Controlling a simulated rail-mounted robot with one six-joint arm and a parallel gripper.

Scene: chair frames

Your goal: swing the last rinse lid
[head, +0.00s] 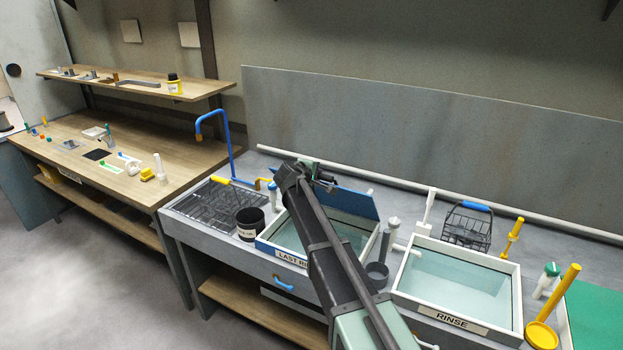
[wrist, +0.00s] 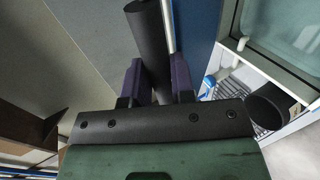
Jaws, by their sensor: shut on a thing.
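The LAST RINSE tub (head: 262,247) is a white-rimmed basin with a labelled blue front strip and pale water inside. Its blue lid (head: 350,203) stands raised and tilted at the tub's back edge, partly hidden by my arm. The lid's blue face also shows in the wrist view (wrist: 199,28). My gripper (wrist: 157,80) is shut on a dark round bar (wrist: 150,35), seemingly the lid's handle, beside that blue face. In the head view my gripper (head: 318,178) is at the lid's upper left, its fingertips unclear. My arm crosses the tub's middle and hides part of the label.
A black cup (head: 249,224) and a drain rack (head: 210,203) stand left of the tub, near a blue tap (head: 228,140). A pale pipe (head: 400,182) runs behind.

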